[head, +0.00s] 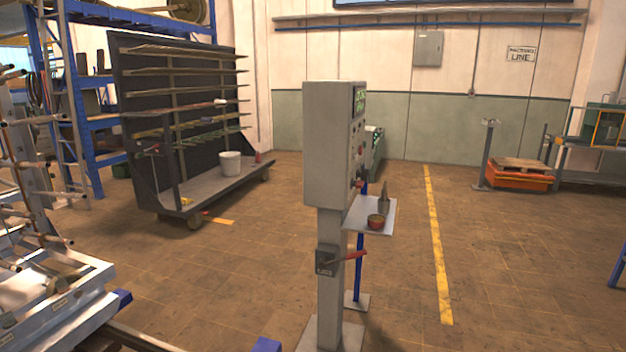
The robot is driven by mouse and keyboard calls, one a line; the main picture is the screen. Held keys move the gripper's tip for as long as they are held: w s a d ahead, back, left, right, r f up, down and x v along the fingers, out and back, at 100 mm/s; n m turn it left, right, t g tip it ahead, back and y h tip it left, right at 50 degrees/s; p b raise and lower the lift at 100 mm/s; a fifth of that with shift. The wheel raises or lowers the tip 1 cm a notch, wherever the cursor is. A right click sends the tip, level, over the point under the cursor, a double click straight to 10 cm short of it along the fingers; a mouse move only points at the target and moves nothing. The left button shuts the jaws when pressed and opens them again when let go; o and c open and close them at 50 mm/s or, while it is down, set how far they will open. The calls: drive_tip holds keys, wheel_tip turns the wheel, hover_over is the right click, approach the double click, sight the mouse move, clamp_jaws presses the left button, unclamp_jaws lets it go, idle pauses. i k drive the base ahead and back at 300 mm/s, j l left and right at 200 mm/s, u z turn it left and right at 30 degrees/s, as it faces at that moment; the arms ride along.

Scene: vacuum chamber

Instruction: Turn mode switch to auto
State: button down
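A grey control cabinet (328,150) stands on a post in the middle of the head view. I see it mostly from its side. Its narrow front panel (357,140) faces right, with a small green-lit display (360,100) at the top and several small knobs or buttons below. I cannot tell which of them is the mode switch or how it is set. My gripper is not in view.
A small shelf (360,212) with a reddish bowl (376,221) and a bottle-like object (384,202) juts out below the panel. A red-handled lever box (326,262) sits on the post. Metal racks crowd the left. Open floor lies to the right.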

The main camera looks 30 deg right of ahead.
sight(363, 175)
drive_tip(key=z, duration=0.75)
drive_tip(key=i+l, duration=0.75)
drive_tip(key=i, duration=0.2)
